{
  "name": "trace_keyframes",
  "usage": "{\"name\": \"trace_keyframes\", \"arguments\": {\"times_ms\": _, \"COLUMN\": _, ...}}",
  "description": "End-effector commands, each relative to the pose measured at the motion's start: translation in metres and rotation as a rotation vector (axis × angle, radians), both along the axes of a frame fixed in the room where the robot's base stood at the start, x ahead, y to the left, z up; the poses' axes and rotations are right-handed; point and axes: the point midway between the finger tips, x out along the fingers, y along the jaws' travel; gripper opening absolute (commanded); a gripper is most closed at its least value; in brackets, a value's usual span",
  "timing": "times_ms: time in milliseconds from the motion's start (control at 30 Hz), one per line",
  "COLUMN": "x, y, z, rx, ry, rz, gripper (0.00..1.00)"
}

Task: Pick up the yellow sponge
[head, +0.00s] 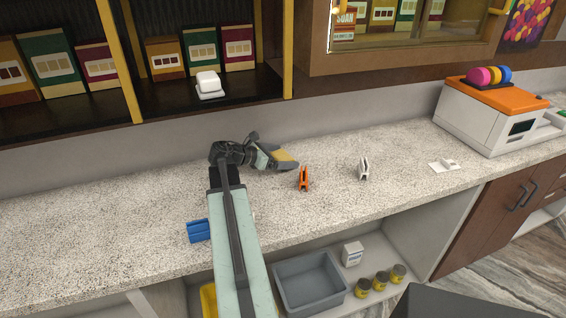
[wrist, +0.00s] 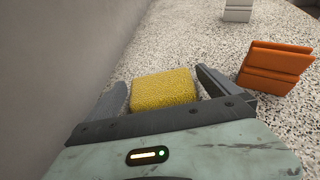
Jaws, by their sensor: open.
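The yellow sponge (wrist: 164,90) lies on the speckled counter close to the wall. In the wrist view it sits between the two spread fingers of my gripper (wrist: 160,80). A gap shows on the right finger's side; the left finger is very near the sponge, and I cannot tell if they touch. My gripper's palm edge hides the sponge's near end. In the head view only part of the sponge (head: 284,155) shows by my gripper (head: 284,160), which is low over the counter. My gripper is open.
An orange folded holder (head: 304,179) stands just right of my gripper, with a white one (head: 363,169) farther right. A blue holder (head: 198,231) is near the front edge. The wall (wrist: 65,60) is close on the left. An orange-topped machine (head: 490,115) stands far right.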

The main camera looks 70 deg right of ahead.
Motion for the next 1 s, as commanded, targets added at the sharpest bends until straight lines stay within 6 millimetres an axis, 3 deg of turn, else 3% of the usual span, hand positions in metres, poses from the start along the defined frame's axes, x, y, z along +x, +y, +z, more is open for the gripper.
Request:
{"name": "trace_keyframes", "arguments": {"times_ms": 67, "x": 0.000, "y": 0.000, "z": 0.001, "rx": 0.000, "ry": 0.000, "rz": 0.000, "gripper": 1.00}}
{"name": "trace_keyframes", "arguments": {"times_ms": 100, "x": 0.000, "y": 0.000, "z": 0.001, "rx": 0.000, "ry": 0.000, "rz": 0.000, "gripper": 0.94}}
{"name": "trace_keyframes", "arguments": {"times_ms": 300, "x": 0.000, "y": 0.000, "z": 0.001, "rx": 0.000, "ry": 0.000, "rz": 0.000, "gripper": 0.43}}
{"name": "trace_keyframes", "arguments": {"times_ms": 667, "x": 0.000, "y": 0.000, "z": 0.011, "rx": 0.000, "ry": 0.000, "rz": -0.001, "gripper": 0.43}}
{"name": "trace_keyframes", "arguments": {"times_ms": 1000, "x": -0.001, "y": 0.000, "z": 0.078, "rx": 0.000, "ry": 0.001, "rz": -0.002, "gripper": 0.43}}
